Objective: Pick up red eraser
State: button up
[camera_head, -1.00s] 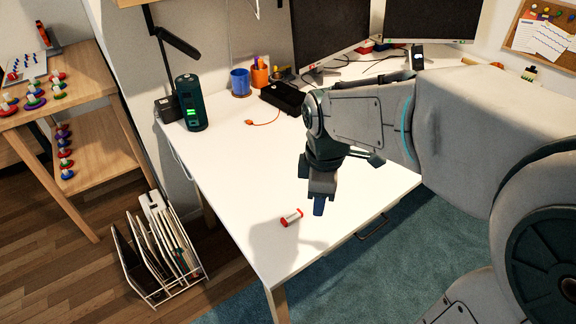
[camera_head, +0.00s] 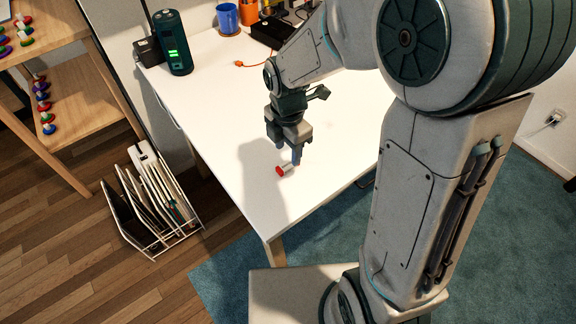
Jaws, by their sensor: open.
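The red eraser (camera_head: 281,170) is a small red and white piece lying on the white desk (camera_head: 225,110) near its front edge. My gripper (camera_head: 288,155) points down just above and behind it, with its fingers apart. The finger on the right reaches down beside the eraser and covers part of its right end. Whether a finger touches the eraser cannot be told from this view.
A dark green cylinder (camera_head: 173,43) with a green light stands at the back left of the desk. A blue cup (camera_head: 227,18) is behind. A file rack (camera_head: 152,203) stands on the floor to the left. The desk left of my gripper is clear.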

aim_at(288, 164)
jog(key=f, duration=0.5)
jog(key=shift+w+f+b, duration=0.2)
jog(key=shift+f+b, duration=0.1)
jog(key=shift+b, duration=0.05)
jog(key=shift+c, duration=0.4)
grip_shut()
